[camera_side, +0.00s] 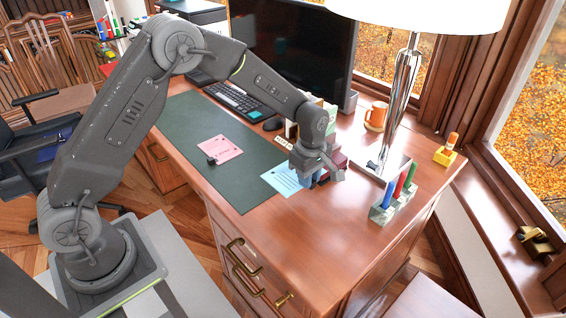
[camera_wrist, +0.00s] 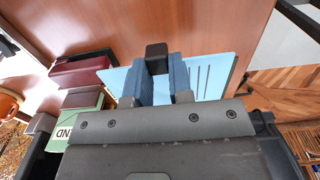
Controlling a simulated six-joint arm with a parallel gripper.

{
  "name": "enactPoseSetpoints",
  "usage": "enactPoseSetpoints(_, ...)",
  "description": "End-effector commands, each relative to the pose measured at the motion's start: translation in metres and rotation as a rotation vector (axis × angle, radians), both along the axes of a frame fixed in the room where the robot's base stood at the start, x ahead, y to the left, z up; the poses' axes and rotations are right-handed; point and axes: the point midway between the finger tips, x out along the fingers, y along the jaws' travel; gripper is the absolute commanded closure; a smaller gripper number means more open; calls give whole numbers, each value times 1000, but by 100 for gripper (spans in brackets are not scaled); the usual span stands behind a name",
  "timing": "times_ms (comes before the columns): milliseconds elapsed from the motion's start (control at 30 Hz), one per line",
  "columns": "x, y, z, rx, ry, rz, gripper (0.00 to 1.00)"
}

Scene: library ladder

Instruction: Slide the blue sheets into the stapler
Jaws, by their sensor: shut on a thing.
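The blue sheets (camera_side: 281,179) show printed lines and extend left of my gripper (camera_side: 311,180) in the side view, over the desk's right part. In the wrist view the blue sheets (camera_wrist: 212,72) pass behind my gripper (camera_wrist: 157,67), whose two blue-grey fingers are shut on a small black block at the sheets' edge. I cannot tell whether the sheets touch the desk. A dark red thing with a black part, probably the stapler (camera_wrist: 82,73), is beside the sheets' left corner; in the side view the stapler (camera_side: 338,160) is partly hidden by my gripper.
A pink sheet (camera_side: 221,147) with a black block lies on the dark green mat (camera_side: 238,196). A lamp (camera_side: 398,105), a pen holder (camera_side: 393,204), an orange mug (camera_side: 376,115) and a yellow holder (camera_side: 445,155) stand to the right. The desk front (camera_side: 290,240) is clear.

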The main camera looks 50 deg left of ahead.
Motion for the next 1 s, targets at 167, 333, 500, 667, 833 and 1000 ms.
enactPoseSetpoints(167,0,-11,0,0,0,2,100)
enactPoseSetpoints(333,0,-11,0,0,0,2,100)
enactPoseSetpoints(500,0,-11,-1,0,0,2,100)
enactPoseSetpoints(667,0,-11,-6,0,2,2,100)
enactPoseSetpoints(833,0,-11,-15,0,1,2,100)
enactPoseSetpoints(1000,0,-11,-25,0,2,2,100)
